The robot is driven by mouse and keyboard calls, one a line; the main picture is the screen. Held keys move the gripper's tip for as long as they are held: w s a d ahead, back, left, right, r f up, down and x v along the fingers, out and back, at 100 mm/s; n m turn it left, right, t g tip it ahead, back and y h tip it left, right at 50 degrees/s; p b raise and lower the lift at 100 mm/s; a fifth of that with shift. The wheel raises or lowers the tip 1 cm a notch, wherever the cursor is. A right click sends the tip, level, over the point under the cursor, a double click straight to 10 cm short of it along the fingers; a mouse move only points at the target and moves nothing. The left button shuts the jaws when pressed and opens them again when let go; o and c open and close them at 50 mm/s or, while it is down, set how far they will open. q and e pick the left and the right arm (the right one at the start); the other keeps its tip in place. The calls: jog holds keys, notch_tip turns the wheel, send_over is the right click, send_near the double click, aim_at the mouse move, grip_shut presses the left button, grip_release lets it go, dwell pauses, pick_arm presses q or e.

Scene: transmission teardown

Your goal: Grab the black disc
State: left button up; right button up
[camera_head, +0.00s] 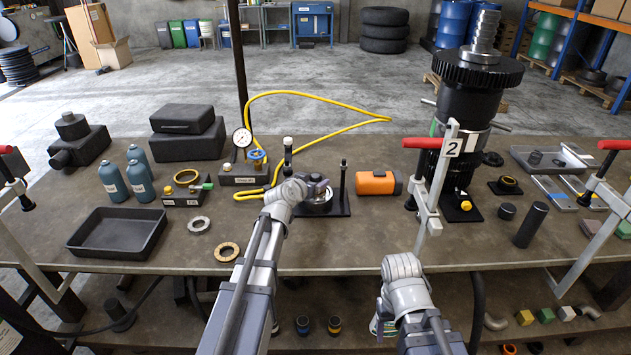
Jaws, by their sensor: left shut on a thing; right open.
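My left gripper (319,187) is over a black two-post stand (338,208) near the middle of the bench. It is shut on a dark round part (318,204) there, mostly hidden by the gripper; I cannot tell for certain that this is the black disc. My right gripper (384,318) is low at the front edge of the bench, open; its fingers are hard to make out.
A yellow hose (345,99) loops behind the stand. A black tray (117,233) is at left. The front-middle bench is mostly clear.

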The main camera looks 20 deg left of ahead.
pick_arm(q)
jog(key=c, duration=0.4)
jog(key=shift+r, duration=0.1)
